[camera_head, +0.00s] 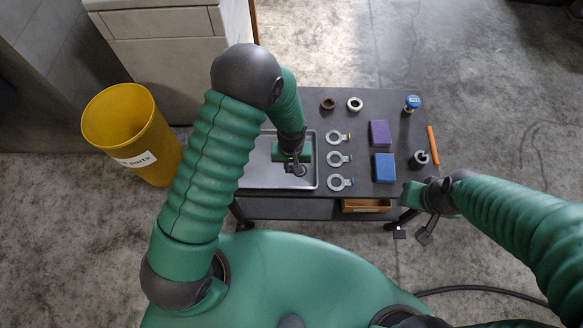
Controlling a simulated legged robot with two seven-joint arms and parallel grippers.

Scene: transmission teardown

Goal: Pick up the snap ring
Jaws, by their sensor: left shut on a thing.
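My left gripper (295,170) is above the grey metal tray (262,184) on the cart. It is shut on a small dark thing that looks like a ring, probably the snap ring (302,171). The gripper and its green housing hide part of it, and I cannot tell whether it touches the tray. My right gripper (412,235) is empty, with its two dark fingers apart, off the cart's front right corner.
A yellow bin (120,115) stands left.

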